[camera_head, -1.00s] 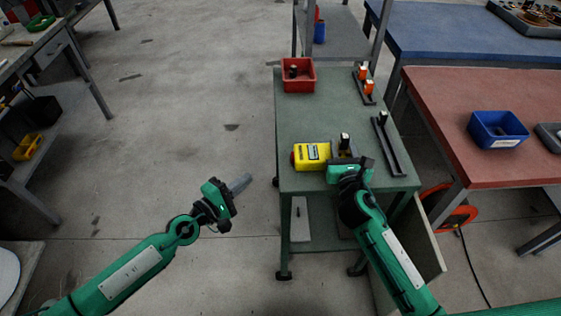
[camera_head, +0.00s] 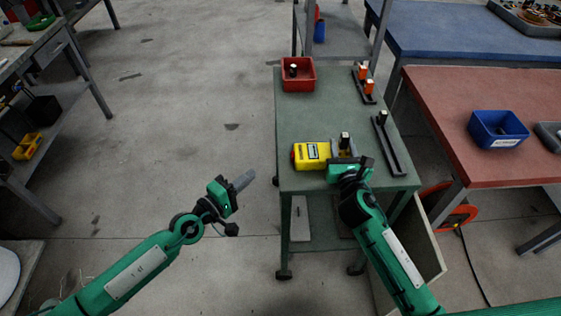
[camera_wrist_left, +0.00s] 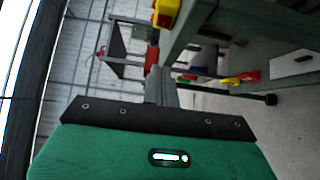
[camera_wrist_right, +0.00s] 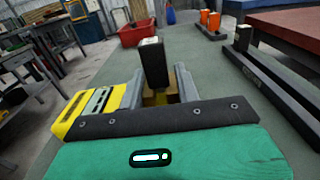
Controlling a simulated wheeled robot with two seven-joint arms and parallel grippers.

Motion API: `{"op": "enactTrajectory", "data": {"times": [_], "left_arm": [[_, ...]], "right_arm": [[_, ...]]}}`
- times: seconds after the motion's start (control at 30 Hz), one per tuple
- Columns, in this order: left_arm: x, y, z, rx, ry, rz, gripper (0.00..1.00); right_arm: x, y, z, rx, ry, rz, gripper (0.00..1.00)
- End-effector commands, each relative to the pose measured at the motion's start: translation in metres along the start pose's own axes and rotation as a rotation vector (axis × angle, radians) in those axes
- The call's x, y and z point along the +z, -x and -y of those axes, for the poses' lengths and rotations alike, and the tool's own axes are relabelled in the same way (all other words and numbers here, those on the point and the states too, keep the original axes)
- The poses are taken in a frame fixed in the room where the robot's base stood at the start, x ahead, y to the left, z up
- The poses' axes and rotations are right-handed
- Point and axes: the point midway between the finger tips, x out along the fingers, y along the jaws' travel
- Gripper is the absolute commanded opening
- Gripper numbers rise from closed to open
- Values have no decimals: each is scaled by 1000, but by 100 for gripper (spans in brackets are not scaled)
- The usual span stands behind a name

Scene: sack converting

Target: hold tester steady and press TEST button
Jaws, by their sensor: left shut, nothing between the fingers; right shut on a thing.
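The yellow tester (camera_head: 317,162) lies on the green cart top, with a red button (camera_head: 293,157) at its left end. It also shows in the right wrist view (camera_wrist_right: 72,120). My right gripper (camera_head: 344,152) is at the tester's right end. Its fingers are shut on a yellowish-brown part (camera_wrist_right: 160,98) that looks like the tester's. A black block (camera_wrist_right: 153,62) with a pale top stands upright just beyond that part. My left gripper (camera_head: 245,180) is shut and empty, off the cart's left side, apart from the tester. The left wrist view shows the tester's red end (camera_wrist_left: 164,20) near the top.
The green cart top (camera_head: 310,115) holds a red bin (camera_head: 299,84) at the back left, and racks with orange-topped (camera_head: 368,88) and black blocks (camera_head: 383,117) on the right. A red-topped bench (camera_head: 440,100) with a blue bin (camera_head: 498,137) stands right.

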Motion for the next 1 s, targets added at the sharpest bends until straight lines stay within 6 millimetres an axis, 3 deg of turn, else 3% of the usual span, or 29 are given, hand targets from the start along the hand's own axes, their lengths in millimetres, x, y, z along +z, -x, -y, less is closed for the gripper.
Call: {"op": "enactTrajectory", "data": {"times": [0.5,1.0], "left_arm": [[3,-78,0,2,3,0,0],[28,-101,1,-1,1,0,0]], "right_arm": [[0,0,0,0,0,-1,1],[0,0,0,0,0,-1,1]]}}
